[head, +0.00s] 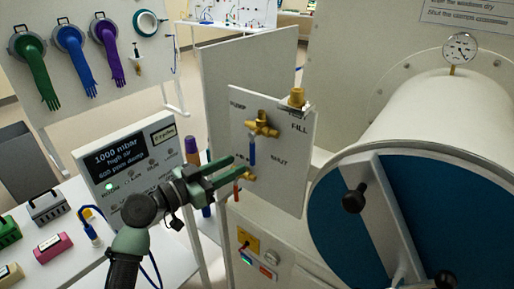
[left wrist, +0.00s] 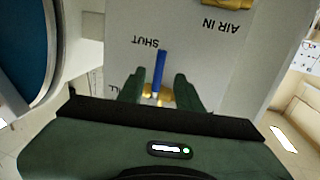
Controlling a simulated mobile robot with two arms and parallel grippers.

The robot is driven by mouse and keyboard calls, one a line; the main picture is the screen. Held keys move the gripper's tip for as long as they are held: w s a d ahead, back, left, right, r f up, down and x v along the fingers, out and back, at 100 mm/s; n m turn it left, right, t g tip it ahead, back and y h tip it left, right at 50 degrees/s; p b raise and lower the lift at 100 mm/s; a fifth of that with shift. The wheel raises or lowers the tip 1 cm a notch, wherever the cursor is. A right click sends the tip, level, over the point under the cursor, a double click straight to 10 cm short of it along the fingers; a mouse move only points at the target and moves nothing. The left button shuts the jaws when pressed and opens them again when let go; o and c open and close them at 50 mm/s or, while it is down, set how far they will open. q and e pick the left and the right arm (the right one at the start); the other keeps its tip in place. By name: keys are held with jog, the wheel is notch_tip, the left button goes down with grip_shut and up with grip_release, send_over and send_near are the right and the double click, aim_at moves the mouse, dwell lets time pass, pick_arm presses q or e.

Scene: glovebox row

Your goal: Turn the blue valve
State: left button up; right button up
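In the left wrist view the panel's lettering is upside down. There the blue lever (left wrist: 159,70) shows between the two spread fingers of my gripper (left wrist: 157,88), with a gap on each side. I cannot tell how far the fingertips are from the panel. My right gripper is not in view.
A second brass fitting with a red handle (head: 236,192) sits low on the panel, close to my fingers. A brass fitting (head: 296,98) tops the panel. A display box (head: 130,160) stands left on a white table. A round blue hatch (head: 440,215) is at right.

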aim_at(252, 155)
pick_arm(q)
jog(key=p+x, duration=0.1)
jog(key=x, duration=0.1)
jog(key=p+x, duration=0.1)
jog(key=x, duration=0.1)
jog(key=p+x, duration=0.1)
jog(key=x, duration=0.1)
jog(key=shift+w+d+r, duration=0.15)
jog(key=shift+d+r, duration=0.1)
jog(key=shift+r, duration=0.05)
jog(key=shift+w+d+f, duration=0.1)
jog(key=shift+w+d, duration=0.15)
jog(key=shift+d, duration=0.05)
grip_shut()
dwell(0.9)
